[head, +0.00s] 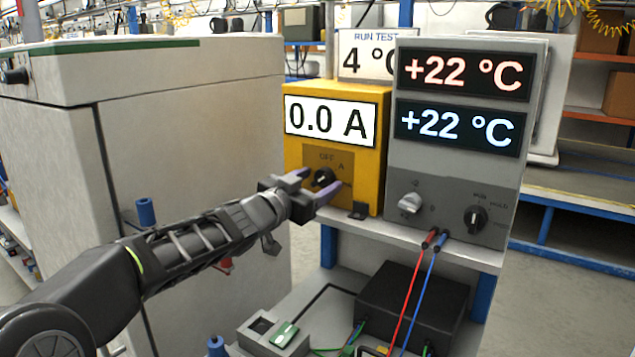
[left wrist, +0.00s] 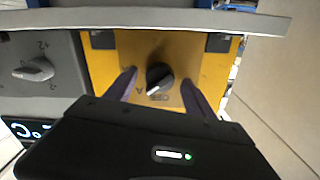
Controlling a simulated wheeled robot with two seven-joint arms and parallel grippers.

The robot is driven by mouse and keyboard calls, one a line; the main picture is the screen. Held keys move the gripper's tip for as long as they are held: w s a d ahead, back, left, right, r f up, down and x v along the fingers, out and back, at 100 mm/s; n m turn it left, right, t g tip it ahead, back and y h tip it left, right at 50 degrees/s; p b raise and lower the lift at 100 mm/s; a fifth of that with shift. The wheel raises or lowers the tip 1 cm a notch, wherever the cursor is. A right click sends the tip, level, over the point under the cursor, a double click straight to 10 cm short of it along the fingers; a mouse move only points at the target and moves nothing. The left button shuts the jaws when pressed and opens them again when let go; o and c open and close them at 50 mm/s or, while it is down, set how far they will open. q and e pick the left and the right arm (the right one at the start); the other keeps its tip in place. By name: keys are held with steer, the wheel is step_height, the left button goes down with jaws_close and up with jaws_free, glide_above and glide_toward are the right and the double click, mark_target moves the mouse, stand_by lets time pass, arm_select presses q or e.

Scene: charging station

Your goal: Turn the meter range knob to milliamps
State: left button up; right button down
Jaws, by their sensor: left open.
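The yellow meter (head: 300,150) stands on a shelf and its screen reads 0.0 A. Its black range knob (head: 323,177) sits on a brownish panel, with "OFF" above it and "A" to its upper right; any milliamp label is not legible. The knob also shows in the left wrist view (left wrist: 158,76), which is upside down, with a white pointer mark at its lower edge. My left gripper (head: 321,182) is open, one purple finger on each side of the knob. In the left wrist view the fingers (left wrist: 160,92) show gaps to the knob. My right gripper is out of view.
A grey unit (head: 455,170) with two +22 °C displays, two knobs and red and blue leads stands right of the meter. A black box (head: 405,300) and cables are below. A large pale cabinet (head: 190,150) stands at left.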

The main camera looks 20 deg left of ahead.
arm_select(q)
steer(key=shift+w, duration=0.2)
steer(key=shift+c, duration=0.3)
jaws_close()
steer(key=shift+m, duration=0.4)
steer(key=m+b, duration=0.1)
steer(key=m, duration=0.3)
steer(key=m+b, duration=0.1)
steer(key=m, duration=0.4)
stand_by(0.5)
stand_by(0.5)
